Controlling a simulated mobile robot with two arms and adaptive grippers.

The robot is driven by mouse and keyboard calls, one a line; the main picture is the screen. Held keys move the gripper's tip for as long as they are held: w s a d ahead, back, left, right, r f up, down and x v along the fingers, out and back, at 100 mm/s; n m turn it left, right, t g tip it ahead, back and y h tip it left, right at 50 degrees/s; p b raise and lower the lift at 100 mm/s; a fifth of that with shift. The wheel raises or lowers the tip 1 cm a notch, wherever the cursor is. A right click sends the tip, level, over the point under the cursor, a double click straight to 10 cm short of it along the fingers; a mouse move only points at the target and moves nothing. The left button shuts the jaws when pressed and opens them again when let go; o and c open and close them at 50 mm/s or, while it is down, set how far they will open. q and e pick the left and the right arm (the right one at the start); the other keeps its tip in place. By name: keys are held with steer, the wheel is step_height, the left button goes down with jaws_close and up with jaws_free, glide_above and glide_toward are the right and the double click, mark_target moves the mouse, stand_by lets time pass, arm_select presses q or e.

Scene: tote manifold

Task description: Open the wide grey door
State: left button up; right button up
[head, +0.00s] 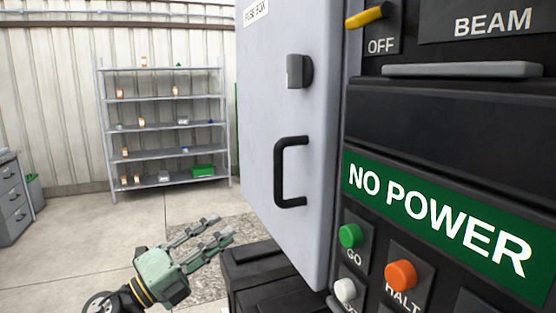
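The wide grey door (262,115) stands upright in the centre of the head view, with a "FUSE BOX" label at its top. It carries a black bar handle (281,172) and, above that, a dark grey turn knob (299,71). Whether the door is fully closed or slightly ajar cannot be told. My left gripper (221,229) is green with grey fingers, open and empty. It is low and to the left of the handle, apart from the door, its fingers pointing right and up. My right gripper is not in view.
Right of the door is a black panel with a green "NO POWER" sign (435,218), a green button (350,236), an orange button (401,274) and a yellow lever (367,16). A black case (254,256) stands below the door. Shelves (163,101) stand behind.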

arm_select(q)
steer(key=s+d+r+m+g+h+p, duration=0.1)
steer(key=s+d+r+m+g, duration=0.2)
steer(key=s+r+m, duration=0.35)
steer(key=s+d+r+m+g, duration=0.3)
steer(key=s+r+m, duration=0.2)
steer(key=r, duration=0.3)
steer(key=m+t+y+p, duration=0.1)
steer(key=m+t+y, duration=0.15)
steer(key=m, duration=0.35)
glide_toward(275, 169)
steer(key=x, duration=0.3)
steer(key=shift+g, duration=0.25)
steer(key=p+x, duration=0.3)
steer(key=x, duration=0.3)
steer(key=shift+w+d+r, duration=0.15)
steer(key=shift+w, duration=0.1)
steer(key=shift+w+d, duration=0.35)
steer(key=shift+d, duration=0.1)
jaws_close()
